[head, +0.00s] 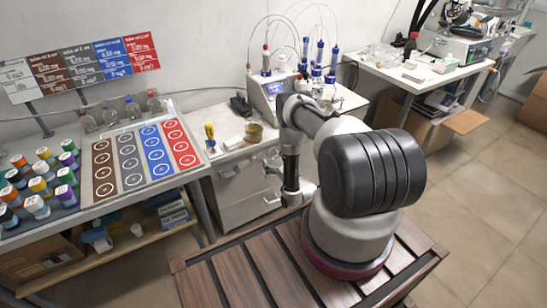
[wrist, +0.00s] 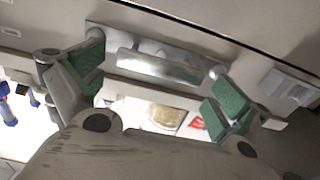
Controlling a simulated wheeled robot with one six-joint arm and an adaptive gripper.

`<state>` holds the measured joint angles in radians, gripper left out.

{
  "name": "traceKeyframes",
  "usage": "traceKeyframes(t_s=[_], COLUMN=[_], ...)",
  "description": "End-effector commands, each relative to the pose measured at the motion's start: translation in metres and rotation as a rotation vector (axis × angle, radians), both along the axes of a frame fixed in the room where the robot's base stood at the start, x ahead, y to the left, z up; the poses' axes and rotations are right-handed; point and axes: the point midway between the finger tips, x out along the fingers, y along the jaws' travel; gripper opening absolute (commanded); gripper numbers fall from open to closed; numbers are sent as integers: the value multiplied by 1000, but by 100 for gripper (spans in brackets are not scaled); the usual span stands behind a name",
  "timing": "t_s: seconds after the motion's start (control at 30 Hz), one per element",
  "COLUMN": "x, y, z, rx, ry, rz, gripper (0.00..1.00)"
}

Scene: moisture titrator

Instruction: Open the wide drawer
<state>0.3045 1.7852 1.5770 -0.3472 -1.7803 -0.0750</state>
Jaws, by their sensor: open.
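A grey cabinet with drawers stands under the white bench. The wide drawer (head: 240,213) is its lower front, and it looks closed. In the wrist view, a silver bar handle (wrist: 158,68) crosses a pale drawer front. My gripper (wrist: 157,58) is open, with one green-padded finger near each end of this bar. The handle lies between the fingers, and I see no clear contact. I cannot tell from the wrist view alone which drawer this handle is on. In the head view my arm hides part of the cabinet front, and the fingers cannot be made out.
The bench above holds a titrator (head: 270,90), a yellow screwdriver (head: 210,135) and a small brown beaker (head: 254,132). At left, a table carries a coloured mat (head: 130,165) and several capped bottles. Open floor (head: 480,195) lies to the right.

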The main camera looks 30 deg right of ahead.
Motion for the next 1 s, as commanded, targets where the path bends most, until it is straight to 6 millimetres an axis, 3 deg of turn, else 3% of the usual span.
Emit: traceKeyframes(t_s=[0.2,0.47,0.8,1.0], x=[20,22,22,25], y=[0,0,1,1], z=[0,0,0,0], rx=[0,1,0,0], ry=[0,1,2,2], rz=[-1,-1,-1,0], gripper=[100,100,42,42])
